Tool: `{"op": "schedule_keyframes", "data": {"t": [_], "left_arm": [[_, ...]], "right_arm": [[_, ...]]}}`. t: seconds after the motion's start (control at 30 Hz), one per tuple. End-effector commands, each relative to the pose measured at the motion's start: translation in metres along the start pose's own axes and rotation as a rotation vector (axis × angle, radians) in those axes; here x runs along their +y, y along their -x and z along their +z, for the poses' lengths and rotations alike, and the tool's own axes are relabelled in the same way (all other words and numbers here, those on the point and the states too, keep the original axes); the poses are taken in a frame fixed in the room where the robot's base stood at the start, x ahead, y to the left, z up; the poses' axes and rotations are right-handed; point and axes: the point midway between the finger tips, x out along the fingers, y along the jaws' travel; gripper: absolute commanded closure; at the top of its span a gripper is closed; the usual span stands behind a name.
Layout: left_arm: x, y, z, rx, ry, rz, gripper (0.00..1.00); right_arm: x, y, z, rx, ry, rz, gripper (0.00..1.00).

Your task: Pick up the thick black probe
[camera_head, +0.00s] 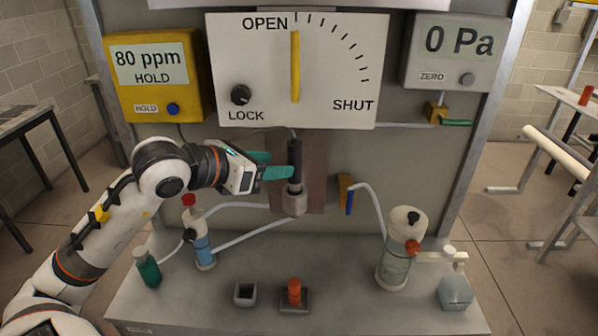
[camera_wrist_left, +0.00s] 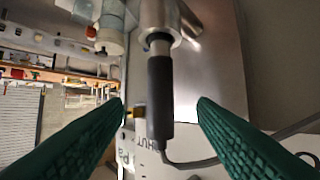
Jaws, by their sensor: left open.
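The thick black probe (camera_head: 295,158) stands upright in a light metal holder (camera_head: 295,202) in front of a brown strip at the panel's middle. A thin cable leaves its top. My left gripper (camera_head: 277,166) is open, its teal fingers reaching the probe from the left. In the left wrist view, the probe (camera_wrist_left: 160,92) lies between the two spread fingers, with a gap showing on each side. My right gripper is not in view.
A yellow 80 ppm meter (camera_head: 155,75), an OPEN/SHUT dial (camera_head: 330,80) and a 0 Pa gauge (camera_head: 455,52) hang above. Bottles and a clear canister (camera_head: 397,260) stand on the grey bench. Hoses run beside the holder. A small square cup (camera_head: 245,294) sits in front.

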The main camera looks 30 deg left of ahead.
Motion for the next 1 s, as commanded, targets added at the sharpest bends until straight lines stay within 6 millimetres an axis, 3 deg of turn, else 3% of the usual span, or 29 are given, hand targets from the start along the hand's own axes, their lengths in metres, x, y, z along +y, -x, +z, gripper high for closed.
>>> {"op": "schedule_keyframes", "data": {"t": [0.2,0.43,0.63,0.8,1.0], "left_arm": [[0.000,-0.026,-0.003,0.002,0.003,0.002,0.48],[0.000,-0.039,-0.001,0.000,0.003,0.003,0.48],[-0.003,-0.065,0.003,-0.001,0.005,0.003,0.48],[-0.003,-0.083,0.005,0.001,0.004,0.003,0.48],[-0.002,-0.088,0.008,0.001,0.002,0.003,0.48]], "right_arm": [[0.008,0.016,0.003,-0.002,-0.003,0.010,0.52],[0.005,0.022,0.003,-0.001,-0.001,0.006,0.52],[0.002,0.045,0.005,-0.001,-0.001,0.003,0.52],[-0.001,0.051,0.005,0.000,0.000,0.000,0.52],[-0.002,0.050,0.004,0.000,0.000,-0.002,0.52]]}}
